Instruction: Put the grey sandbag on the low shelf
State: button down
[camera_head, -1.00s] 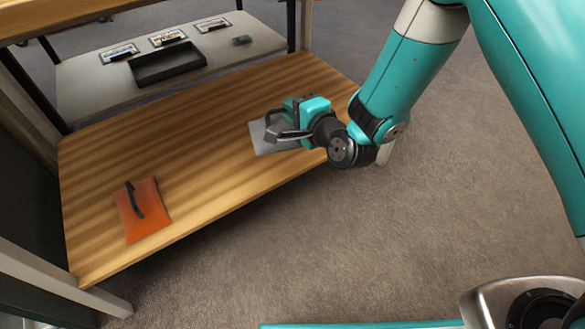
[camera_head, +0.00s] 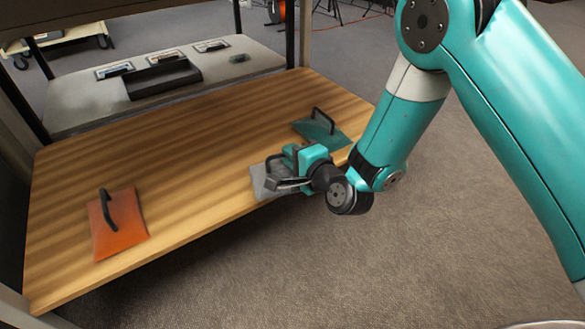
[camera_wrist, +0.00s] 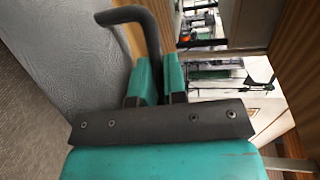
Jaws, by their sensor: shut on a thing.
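The grey sandbag (camera_head: 260,182) is at the front edge of the wooden shelf board (camera_head: 200,150), right of its middle. In the wrist view the grey sandbag (camera_wrist: 75,60) fills the left side, with its dark handle (camera_wrist: 140,22) bent over towards the jaws. My gripper (camera_head: 285,178) is shut on this handle; its teal fingers (camera_wrist: 160,75) show in the wrist view. I cannot tell whether the sandbag touches the board or hangs just above it. Part of it is hidden by my gripper.
An orange sandbag (camera_head: 118,225) lies at the board's left end. A green sandbag (camera_head: 322,130) lies right, close behind my gripper. The middle of the board is bare. Behind, a grey surface (camera_head: 75,105) carries a black tray (camera_head: 163,78). Dark posts stand at the back.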

notch_tip(320, 180, down, 2)
jog(key=shift+f+b, duration=0.1)
jog(key=shift+b, duration=0.5)
jog(key=c, duration=1.2)
grip_release()
jog(key=shift+o, duration=0.2)
